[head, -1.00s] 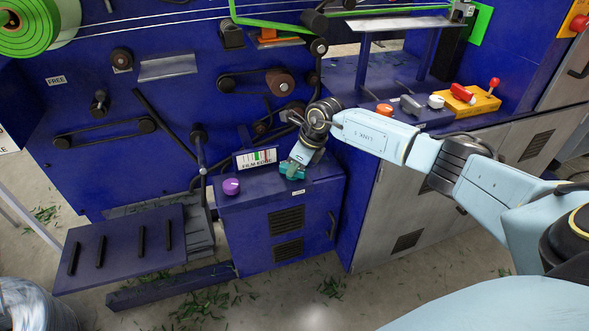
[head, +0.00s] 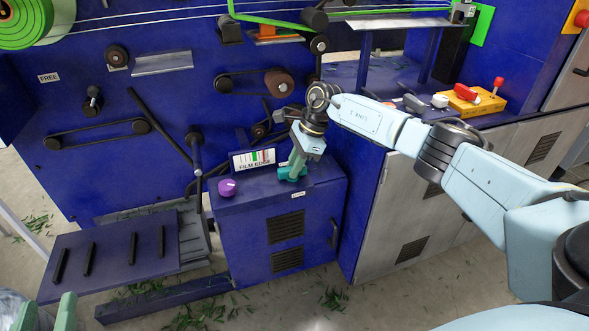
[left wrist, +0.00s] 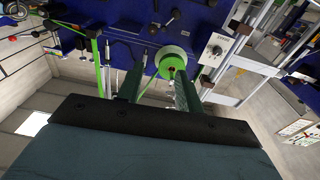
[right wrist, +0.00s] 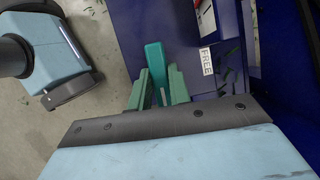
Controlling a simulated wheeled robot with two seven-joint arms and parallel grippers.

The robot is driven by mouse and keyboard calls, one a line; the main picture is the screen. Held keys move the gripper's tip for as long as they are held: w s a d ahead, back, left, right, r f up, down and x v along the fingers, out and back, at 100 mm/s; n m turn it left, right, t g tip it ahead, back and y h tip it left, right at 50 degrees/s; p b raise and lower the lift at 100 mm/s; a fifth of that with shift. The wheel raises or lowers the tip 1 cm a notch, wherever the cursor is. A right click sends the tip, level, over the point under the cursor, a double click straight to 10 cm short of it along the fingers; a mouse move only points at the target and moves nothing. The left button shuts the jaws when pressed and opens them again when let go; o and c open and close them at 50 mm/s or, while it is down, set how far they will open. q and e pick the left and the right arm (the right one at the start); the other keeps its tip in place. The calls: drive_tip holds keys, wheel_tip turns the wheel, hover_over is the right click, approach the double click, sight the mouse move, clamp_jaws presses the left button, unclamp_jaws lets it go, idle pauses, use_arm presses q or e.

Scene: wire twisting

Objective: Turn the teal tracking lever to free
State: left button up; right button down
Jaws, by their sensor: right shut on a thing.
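The teal tracking lever (head: 292,174) sits on top of the blue control box, between the purple knob and the box's right side. My right gripper (right wrist: 159,88) comes down onto it from above and is shut on it. In the right wrist view the lever (right wrist: 155,58) shows between the green fingers, its far end sticking out past them. A white FREE label (right wrist: 206,62) lies on the box to the right of the lever there. My left gripper (head: 45,308) shows at the lower left of the head view. Its fingers stand apart and empty in the left wrist view (left wrist: 158,88).
A purple knob (head: 227,188) and a FILM EDGE sign (head: 254,161) stand close to the lever on the box. The blue machine panel (head: 75,105) with rollers rises behind. A slotted blue platform (head: 112,252) is at the left.

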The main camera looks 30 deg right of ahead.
use_arm(q)
drive_tip(key=shift+s+d+r+t+h, duration=0.1)
drive_tip(key=shift+r+t+h, duration=0.1)
drive_tip(key=shift+r+t, duration=0.4)
drive_tip(key=shift+s+d+r+t+h, duration=0.1)
drive_tip(key=shift+r+t+h, duration=0.15)
drive_tip(key=shift+r, duration=0.55)
use_arm(e)
drive_tip(key=shift+n, duration=0.4)
drive_tip(key=c, duration=1.3)
unclamp_jaws()
drive_tip(key=shift+d+r, duration=0.1)
drive_tip(key=shift+r, duration=0.2)
drive_tip(key=p+v, duration=0.2)
drive_tip(key=v, duration=0.4)
use_arm(q)
drive_tip(key=s+a+f+g+y+p, duration=0.1)
drive_tip(key=s+a+f+g+y, duration=0.1)
drive_tip(key=f+g, duration=0.4)
drive_tip(key=s+a+f+g+y+p, duration=0.1)
drive_tip(key=s+f+g, duration=0.4)
drive_tip(key=f, duration=0.5)
drive_tip(key=shift+a+n+g+y, duration=0.3)
drive_tip(key=shift+a+g+y, duration=0.3)
drive_tip(key=shift+a, duration=0.6)
use_arm(e)
drive_tip(key=v, duration=0.6)
drive_tip(key=shift+d+r, duration=0.2)
drive_tip(key=shift+r, duration=0.1)
